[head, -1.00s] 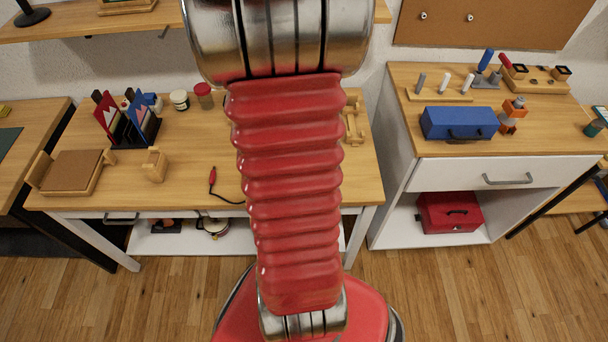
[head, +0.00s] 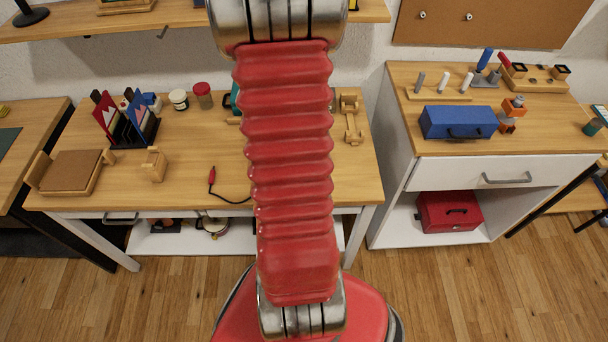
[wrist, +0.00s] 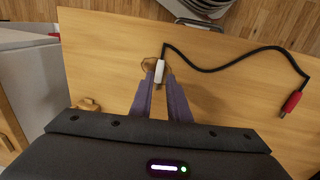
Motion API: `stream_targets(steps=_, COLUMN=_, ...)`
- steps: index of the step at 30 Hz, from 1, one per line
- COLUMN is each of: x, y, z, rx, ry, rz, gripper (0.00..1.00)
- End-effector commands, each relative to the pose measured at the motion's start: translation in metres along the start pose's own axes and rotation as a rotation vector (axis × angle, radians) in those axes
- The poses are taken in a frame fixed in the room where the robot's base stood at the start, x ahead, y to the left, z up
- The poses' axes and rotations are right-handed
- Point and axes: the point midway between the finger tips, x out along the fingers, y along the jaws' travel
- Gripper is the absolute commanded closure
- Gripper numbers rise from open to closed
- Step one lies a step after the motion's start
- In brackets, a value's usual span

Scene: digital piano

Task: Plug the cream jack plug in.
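The cream jack plug (wrist: 159,71) lies by the table's front edge in the wrist view, its cable end towards that edge. A black cable joins it to a red plug (wrist: 291,102) on the bare tabletop. My gripper (wrist: 160,76) points down at the cream plug. Its two purple fingers appear open, one on each side of the plug, with narrow gaps. I cannot tell how far the tips are above the table. In the head view the red plug (head: 212,176) shows on the table, while my arm hides the cream plug and gripper. I can make out no socket.
The wooden table (head: 185,190) is clear around the red plug. A wooden stand (head: 154,164), a tray (head: 70,172), a file rack (head: 130,122) and jars (head: 202,95) stand to the left and back. A wooden piece (head: 352,120) is at the right. A white cabinet (head: 400,205) stands beyond.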

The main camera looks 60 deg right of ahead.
Motion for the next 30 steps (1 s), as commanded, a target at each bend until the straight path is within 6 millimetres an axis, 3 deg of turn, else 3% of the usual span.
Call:
stream_targets(steps=15, x=0.048, y=0.002, z=0.003, rx=0.0, ry=-0.002, rz=0.0, gripper=0.84)
stream_targets(steps=30, x=0.052, y=0.002, z=0.003, rx=0.001, ry=-0.001, rz=0.0, gripper=0.84)
